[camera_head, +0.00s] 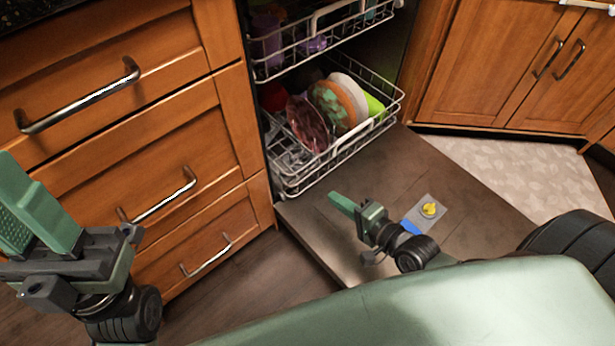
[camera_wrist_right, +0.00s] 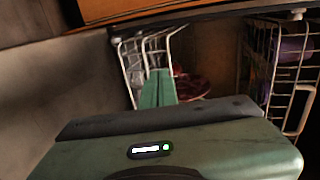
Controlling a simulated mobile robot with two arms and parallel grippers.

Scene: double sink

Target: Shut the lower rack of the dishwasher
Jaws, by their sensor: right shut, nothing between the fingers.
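The lower rack (camera_head: 337,149) of the dishwasher is partly pulled out over the open door (camera_head: 330,225). It is white wire and holds a white plate, a patterned plate (camera_head: 333,106), a reddish dish (camera_head: 307,124) and a green item. My right gripper (camera_head: 338,202) is shut and empty, above the door and in front of the rack, apart from it in the head view. In the right wrist view its fingers (camera_wrist_right: 158,78) point toward the lower rack (camera_wrist_right: 128,72); contact cannot be told. My left gripper (camera_head: 35,205) is at the left, before the drawers, far from the rack.
The upper rack (camera_head: 322,33) is also partly out, above the lower one, with purple items. Drawers with metal handles (camera_head: 80,95) stand at the left. Cabinets (camera_head: 500,65) and a light mat (camera_head: 500,175) are at the right. Space above the door is mostly clear.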

